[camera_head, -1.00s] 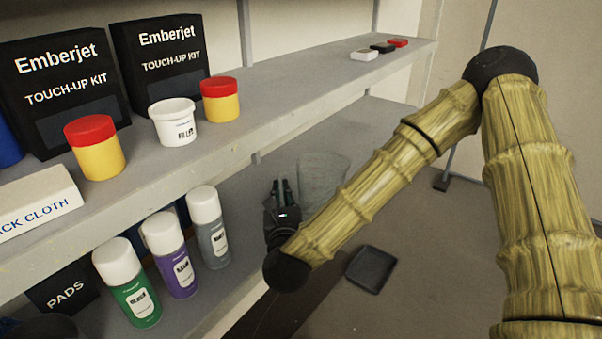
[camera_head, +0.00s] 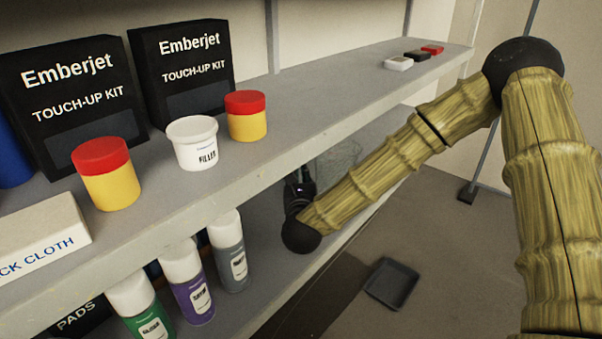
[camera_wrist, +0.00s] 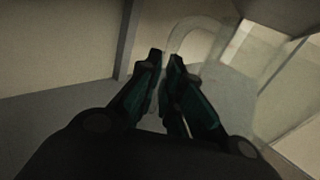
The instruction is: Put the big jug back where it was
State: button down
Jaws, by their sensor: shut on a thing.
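The big jug is clear and see-through, and shows only faintly. In the head view the jug (camera_head: 343,160) is at the lower shelf level, partly hidden by the upper shelf's edge. My gripper (camera_head: 303,178) is there beside it, over the lower shelf, its fingertips hidden. In the wrist view my gripper (camera_wrist: 163,60) has its dark green fingers close together at the jug (camera_wrist: 225,85), with the pale curved handle just beyond the tips. The gripper is shut on the jug. I cannot tell whether the jug's base touches the shelf.
Spray cans (camera_head: 230,250) stand on the lower shelf, left of my gripper. The upper shelf (camera_head: 330,97) overhangs, carrying a filler tub (camera_head: 193,143), red-lidded jars (camera_head: 107,175) and touch-up kit boxes (camera_head: 182,67). A dark tray (camera_head: 391,283) lies on the floor.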

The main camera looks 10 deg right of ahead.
jog(key=shift+w+d+f+p, duration=0.2)
jog(key=shift+w+f, duration=0.45)
jog(key=shift+w, duration=0.3)
jog(key=shift+w+d+f+p, duration=0.1)
jog(key=shift+w+d+f, duration=0.1)
jog(key=shift+w+f, duration=0.65)
jog(key=shift+w+d+f+p, duration=0.2)
jog(key=shift+w+f, duration=0.3)
jog(key=shift+w, duration=0.6)
jog(key=shift+f, duration=0.15)
jog(key=c, duration=1.6)
grip_release()
jog(key=shift+c, duration=0.2)
jog(key=shift+o, duration=0.2)
